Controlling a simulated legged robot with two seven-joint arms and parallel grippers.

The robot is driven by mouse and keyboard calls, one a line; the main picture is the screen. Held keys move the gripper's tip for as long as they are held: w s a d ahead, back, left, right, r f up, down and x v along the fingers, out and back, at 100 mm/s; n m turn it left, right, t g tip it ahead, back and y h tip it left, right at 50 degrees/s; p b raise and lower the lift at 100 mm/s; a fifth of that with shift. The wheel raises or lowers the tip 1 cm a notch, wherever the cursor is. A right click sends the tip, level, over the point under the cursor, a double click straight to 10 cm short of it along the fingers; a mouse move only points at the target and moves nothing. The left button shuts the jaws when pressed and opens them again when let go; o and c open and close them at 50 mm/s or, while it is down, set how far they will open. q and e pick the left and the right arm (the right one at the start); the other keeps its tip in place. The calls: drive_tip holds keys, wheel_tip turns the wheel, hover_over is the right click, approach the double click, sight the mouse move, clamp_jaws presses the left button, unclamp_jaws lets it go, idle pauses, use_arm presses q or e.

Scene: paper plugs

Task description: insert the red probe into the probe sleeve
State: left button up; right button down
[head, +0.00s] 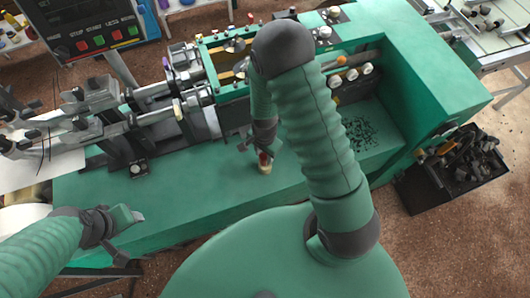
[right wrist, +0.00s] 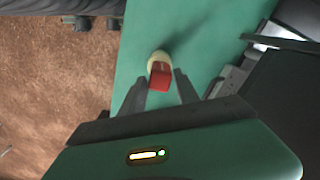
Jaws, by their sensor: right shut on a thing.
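The red probe (head: 263,158) is between the fingers of my right gripper (head: 255,149), over the green bench of the machine. It also shows in the right wrist view (right wrist: 160,76), between the two dark fingertips (right wrist: 161,80), which are shut on it. The cream probe sleeve (head: 265,169) stands on the green surface right below the probe. In the right wrist view the sleeve (right wrist: 159,58) shows just beyond the probe, partly covered by it. I cannot tell how far the probe is inside. My left gripper (head: 131,216) is at the lower left, apart from both; its jaws are unclear.
A grey clamp mechanism (head: 120,115) stands left of the sleeve, with a control panel (head: 95,28) behind it. A black bin (head: 455,168) of dark scraps is at the right. The green bench (head: 200,190) left of the sleeve is clear.

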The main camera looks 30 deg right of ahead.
drive_tip(key=shift+a+f, duration=0.1)
drive_tip(key=shift+f, duration=0.25)
drive_tip(key=shift+f+b, duration=0.2)
drive_tip(key=shift+b, duration=0.15)
drive_tip(key=shift+d+f, duration=0.1)
drive_tip(key=shift+d, duration=0.1)
drive_tip(key=c, duration=0.8)
unclamp_jaws()
drive_tip(key=shift+a, duration=0.1)
drive_tip(key=shift+r, duration=0.2)
drive_tip(key=shift+r+p, duration=2.45)
drive_tip(key=shift+r, duration=0.25)
